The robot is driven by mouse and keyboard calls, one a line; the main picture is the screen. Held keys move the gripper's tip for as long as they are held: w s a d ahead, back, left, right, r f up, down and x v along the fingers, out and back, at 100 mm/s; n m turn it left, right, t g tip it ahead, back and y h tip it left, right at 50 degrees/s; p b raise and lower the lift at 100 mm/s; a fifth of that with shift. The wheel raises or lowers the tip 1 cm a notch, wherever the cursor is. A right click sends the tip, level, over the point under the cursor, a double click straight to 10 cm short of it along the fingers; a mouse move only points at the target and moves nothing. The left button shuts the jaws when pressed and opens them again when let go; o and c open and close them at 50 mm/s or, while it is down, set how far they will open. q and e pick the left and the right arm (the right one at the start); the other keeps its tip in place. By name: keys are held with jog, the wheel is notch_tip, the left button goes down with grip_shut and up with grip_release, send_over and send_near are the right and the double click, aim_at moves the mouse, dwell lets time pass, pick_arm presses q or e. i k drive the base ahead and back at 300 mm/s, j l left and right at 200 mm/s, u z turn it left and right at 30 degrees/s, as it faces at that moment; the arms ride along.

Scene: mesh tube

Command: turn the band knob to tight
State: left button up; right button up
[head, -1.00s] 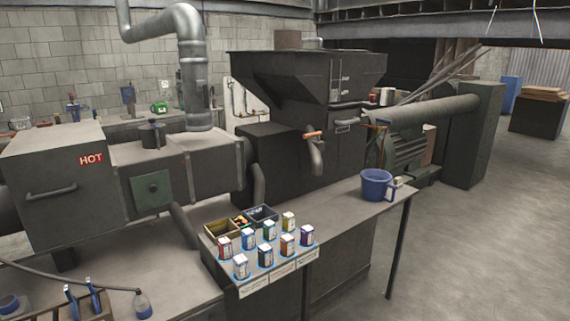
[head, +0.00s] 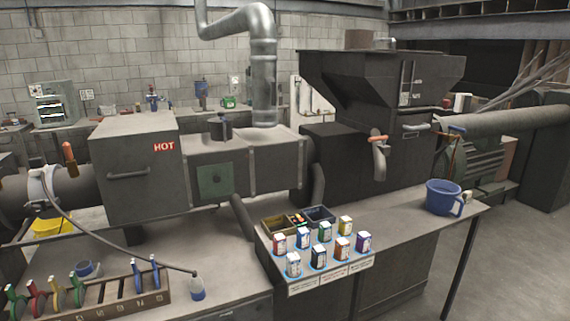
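A pale band (head: 40,187) wraps the dark pipe at the far left of the head view, beside the dark box marked HOT (head: 140,190). An orange-handled part (head: 69,153) stands up by this band; it may be the band knob, but no label or tight mark is readable on it. Neither of my grippers is in view.
A rack (head: 150,300) with several coloured-handled tools stands at the front left. Several small cartons (head: 319,257) stand in rows on the bench front. A blue mug (head: 444,197) stands at the right end. Floor at the right is open.

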aim_at(36, 209)
jog(key=u, duration=1.45)
jog(key=i+j+u, duration=0.5)
jog(key=i+u, duration=0.25)
